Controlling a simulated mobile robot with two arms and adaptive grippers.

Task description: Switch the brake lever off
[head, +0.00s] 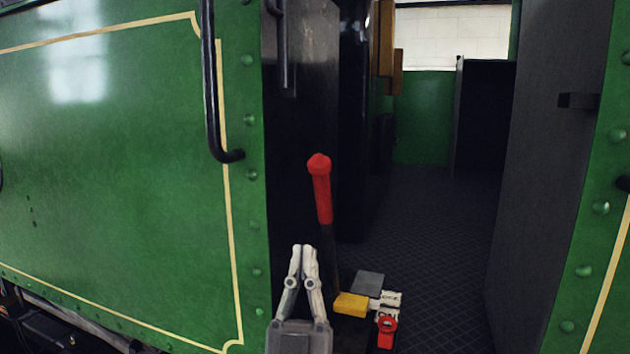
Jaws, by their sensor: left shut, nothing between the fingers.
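The brake lever (321,190) stands in the cab doorway, a dark bar with a red handle on its upper part. It leans slightly, its top to the left. Its lower end is partly hidden behind my left gripper and a yellow block. My left gripper (303,248) points up at the bottom middle, its two fingertips close together and empty. It is just left of the lever's dark lower bar and below the red handle. I cannot tell whether it touches the bar. My right gripper is not in view.
A yellow block (351,304), a grey plate (368,283) and a red part (387,331) sit low beside the lever. A black handrail (213,100) is on the green side panel (120,180) at left. The dark patterned floor (430,250) is clear behind.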

